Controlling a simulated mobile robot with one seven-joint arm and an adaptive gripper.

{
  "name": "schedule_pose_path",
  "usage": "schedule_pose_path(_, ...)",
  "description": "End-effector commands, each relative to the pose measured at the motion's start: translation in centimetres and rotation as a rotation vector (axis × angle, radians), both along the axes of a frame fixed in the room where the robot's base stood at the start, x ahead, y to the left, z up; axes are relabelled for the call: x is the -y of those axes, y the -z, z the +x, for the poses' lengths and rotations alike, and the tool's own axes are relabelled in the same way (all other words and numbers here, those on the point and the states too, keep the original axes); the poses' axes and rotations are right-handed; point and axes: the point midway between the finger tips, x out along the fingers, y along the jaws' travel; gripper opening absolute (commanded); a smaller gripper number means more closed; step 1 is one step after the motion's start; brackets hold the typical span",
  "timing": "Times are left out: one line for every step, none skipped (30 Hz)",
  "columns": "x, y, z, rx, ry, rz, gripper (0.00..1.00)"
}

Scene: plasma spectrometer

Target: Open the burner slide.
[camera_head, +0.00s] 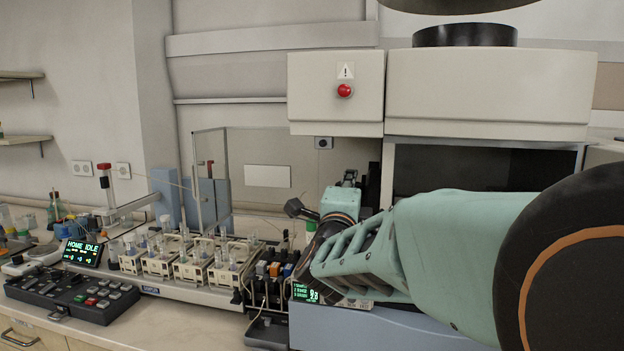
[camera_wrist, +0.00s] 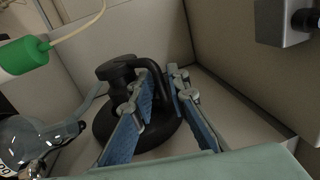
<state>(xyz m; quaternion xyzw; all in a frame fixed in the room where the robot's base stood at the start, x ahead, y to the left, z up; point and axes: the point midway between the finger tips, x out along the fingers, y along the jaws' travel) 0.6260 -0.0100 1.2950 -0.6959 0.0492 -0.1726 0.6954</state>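A black round-based fitting (camera_wrist: 165,135) with a curved handle and a knob stands inside a pale compartment in the wrist view. I take it for the burner slide's fitting but cannot be sure. My gripper (camera_wrist: 164,75) has its two blue-padded fingers apart. The black curved handle shows between or just behind the fingertips; I cannot tell whether they touch it. In the head view my arm reaches in front of the large instrument (camera_head: 490,95), and its fingertips and the black fitting are hidden.
A green-capped white tube (camera_wrist: 30,56) and a clear glass bulb (camera_wrist: 40,138) are close on the left of my fingers. A grey block (camera_wrist: 283,22) sticks out at upper right. In the head view, racks of vials (camera_head: 190,262) and a keypad (camera_head: 75,292) fill the bench leftward.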

Motion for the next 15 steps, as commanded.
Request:
schedule_pose_path(-0.04, -0.02, -0.01, 0.000, -0.001, 0.000, 0.15)
schedule_pose_path(-0.05, -0.01, -0.02, 0.000, 0.000, 0.000, 0.15)
schedule_pose_path(-0.05, -0.01, -0.02, 0.000, 0.000, 0.000, 0.15)
schedule_pose_path(-0.05, 0.00, -0.02, 0.000, 0.000, 0.000, 0.15)
schedule_pose_path(-0.04, 0.00, -0.02, 0.000, 0.000, 0.000, 0.15)
schedule_pose_path(-0.04, 0.01, -0.02, 0.000, 0.000, 0.000, 0.15)
schedule_pose_path(-0.04, 0.01, -0.02, 0.000, 0.000, 0.000, 0.15)
schedule_pose_path(-0.04, 0.01, -0.02, 0.000, 0.000, 0.000, 0.15)
schedule_pose_path(-0.03, 0.01, -0.02, 0.000, 0.000, 0.000, 0.15)
schedule_pose_path(-0.02, 0.01, -0.01, 0.000, 0.000, 0.000, 0.12)
schedule_pose_path(-0.03, 0.00, -0.01, 0.000, 0.000, 0.000, 0.08)
schedule_pose_path(-0.02, 0.00, -0.02, 0.000, 0.000, 0.000, 0.04)
schedule_pose_path(-0.02, 0.00, -0.02, 0.000, 0.000, 0.000, 0.01)
schedule_pose_path(-0.02, 0.00, -0.02, 0.000, 0.000, 0.000, 0.00)
schedule_pose_path(-0.02, 0.00, -0.02, 0.000, 0.000, 0.000, 0.00)
